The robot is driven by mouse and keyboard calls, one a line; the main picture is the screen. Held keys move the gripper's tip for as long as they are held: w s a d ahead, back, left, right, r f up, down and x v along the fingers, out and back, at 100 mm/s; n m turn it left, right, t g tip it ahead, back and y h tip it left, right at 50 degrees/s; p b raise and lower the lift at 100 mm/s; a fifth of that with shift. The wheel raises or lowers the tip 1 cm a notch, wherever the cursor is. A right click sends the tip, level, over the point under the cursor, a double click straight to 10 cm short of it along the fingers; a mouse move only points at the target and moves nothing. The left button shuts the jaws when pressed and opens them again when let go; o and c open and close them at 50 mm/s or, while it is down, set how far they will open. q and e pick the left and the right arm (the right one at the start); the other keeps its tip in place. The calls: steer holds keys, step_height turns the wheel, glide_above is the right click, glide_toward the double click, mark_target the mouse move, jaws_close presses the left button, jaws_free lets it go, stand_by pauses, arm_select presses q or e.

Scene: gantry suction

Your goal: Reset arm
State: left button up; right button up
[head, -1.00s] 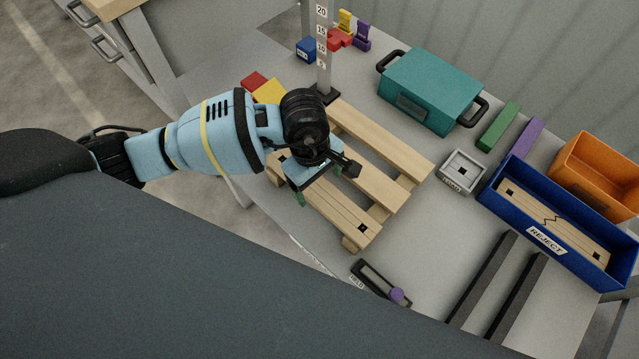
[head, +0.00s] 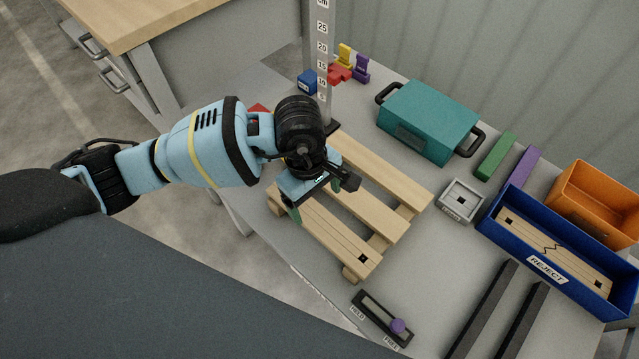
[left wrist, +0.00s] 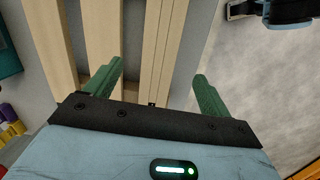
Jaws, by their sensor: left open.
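My left gripper (head: 320,197) is open and empty, with its green fingers spread above the near left part of the wooden pallet (head: 395,240). In the left wrist view the two fingers (left wrist: 156,82) stand apart with nothing between them, and pallet slats (left wrist: 155,45) lie beyond. The arm and gripper hide the pallet's left part. My right gripper is not in view.
A post with a scale (head: 323,60) stands behind my left gripper. A teal case (head: 428,120), a small grey box (head: 460,200), a blue REJECT bin (head: 520,258) and an orange bin (head: 597,195) are to the right. A slider switch (head: 382,320) sits near the front edge.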

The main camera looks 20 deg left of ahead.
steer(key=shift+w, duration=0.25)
